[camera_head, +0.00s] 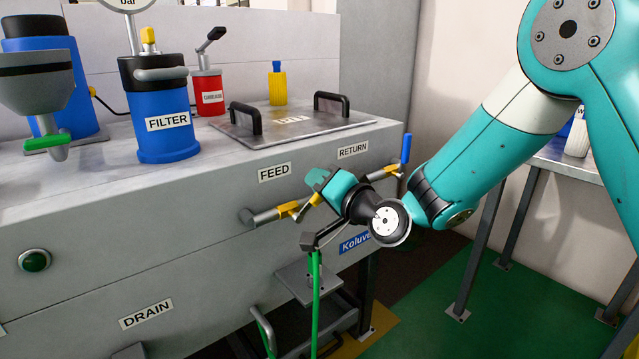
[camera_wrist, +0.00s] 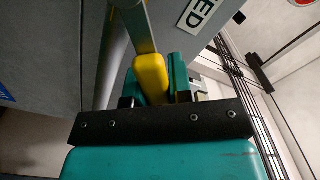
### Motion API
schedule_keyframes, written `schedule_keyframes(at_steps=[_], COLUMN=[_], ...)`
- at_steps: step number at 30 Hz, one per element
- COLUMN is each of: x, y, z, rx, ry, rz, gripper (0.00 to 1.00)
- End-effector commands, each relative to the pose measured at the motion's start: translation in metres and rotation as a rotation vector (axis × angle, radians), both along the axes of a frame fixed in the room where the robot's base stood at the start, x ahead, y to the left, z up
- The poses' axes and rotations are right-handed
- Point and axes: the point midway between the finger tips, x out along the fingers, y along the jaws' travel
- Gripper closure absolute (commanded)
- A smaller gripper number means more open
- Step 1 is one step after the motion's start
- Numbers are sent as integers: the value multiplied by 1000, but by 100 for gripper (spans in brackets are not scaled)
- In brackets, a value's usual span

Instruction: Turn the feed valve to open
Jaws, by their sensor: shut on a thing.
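The feed valve (camera_head: 288,209) sits on a grey pipe on the front of the grey machine, below the FEED label (camera_head: 275,173). It has a yellow body. In the wrist view, a yellow valve part, seemingly the handle (camera_wrist: 151,78), lies between the teal fingers of my gripper (camera_wrist: 150,70). In the head view my gripper (camera_head: 318,188) is at the valve, its teal fingers closed around the handle. The gripper and wrist hide most of the handle in the head view, so its exact angle is hard to tell.
The return valve (camera_head: 376,174) with an upright blue handle (camera_head: 406,149) stands close to the right of my gripper. A green upright bar (camera_head: 316,300) is below my wrist. A filter (camera_head: 160,110) and a lidded hatch (camera_head: 293,126) are on the machine top.

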Motion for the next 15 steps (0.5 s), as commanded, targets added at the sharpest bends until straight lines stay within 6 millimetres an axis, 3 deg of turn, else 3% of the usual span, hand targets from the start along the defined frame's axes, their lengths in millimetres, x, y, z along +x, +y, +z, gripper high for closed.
schedule_keyframes(at_steps=[4, 5, 8, 15], x=[0, 0, 0, 0], y=[-1, -1, 0, 1], z=[0, 0, 0, 0], rx=[-1, -1, -2, -6], ry=[0, 0, 1, -2], rz=[-2, -2, -1, 0], gripper=[100, 75, 54, 54])
